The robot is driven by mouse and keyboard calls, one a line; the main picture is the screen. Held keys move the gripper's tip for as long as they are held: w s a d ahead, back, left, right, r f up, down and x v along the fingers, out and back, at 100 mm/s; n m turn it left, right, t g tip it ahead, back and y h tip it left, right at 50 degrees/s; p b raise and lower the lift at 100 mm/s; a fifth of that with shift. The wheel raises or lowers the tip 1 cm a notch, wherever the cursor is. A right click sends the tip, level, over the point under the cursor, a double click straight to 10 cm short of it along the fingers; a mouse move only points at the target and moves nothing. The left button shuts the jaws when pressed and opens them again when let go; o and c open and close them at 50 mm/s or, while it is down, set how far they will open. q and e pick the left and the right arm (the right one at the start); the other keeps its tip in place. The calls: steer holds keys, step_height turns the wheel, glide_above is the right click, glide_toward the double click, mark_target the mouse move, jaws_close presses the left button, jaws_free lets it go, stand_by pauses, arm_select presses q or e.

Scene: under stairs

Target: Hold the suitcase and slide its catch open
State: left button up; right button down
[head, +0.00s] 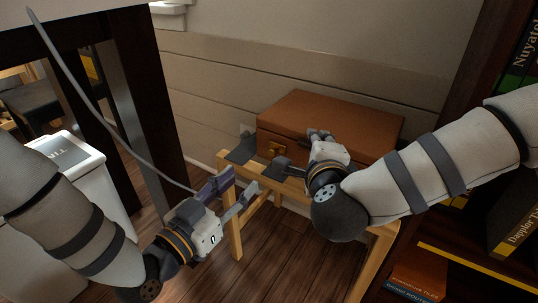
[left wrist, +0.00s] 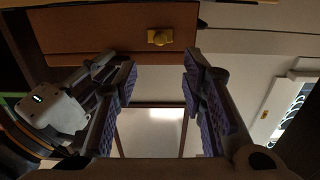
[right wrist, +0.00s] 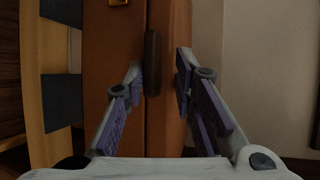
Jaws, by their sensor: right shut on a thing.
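The brown suitcase (head: 340,118) lies flat on a low wooden stand. Its brass catch (head: 275,150) is on the front face, and shows in the left wrist view (left wrist: 160,37). My right gripper (head: 300,151) is at the suitcase front, right of the catch. In the right wrist view its fingers (right wrist: 160,85) are on either side of the front, by the dark handle (right wrist: 152,62); the exact contact is unclear. My left gripper (head: 235,190) is open and empty, lower and left of the catch and apart from the suitcase.
The light wood stand (head: 233,222) has grey pads (head: 242,150) along its front edge. A white bin (head: 75,160) and a dark post stand left. A dark bookshelf (head: 462,255) with books is close on the right. A wall is behind the suitcase.

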mark_target(272, 154)
arm_select(q)
steer(key=x, duration=1.1)
steer(key=shift+w+d+f, duration=0.1)
steer(key=shift+w+d, duration=0.1)
steer(key=shift+d, duration=0.05)
jaws_close()
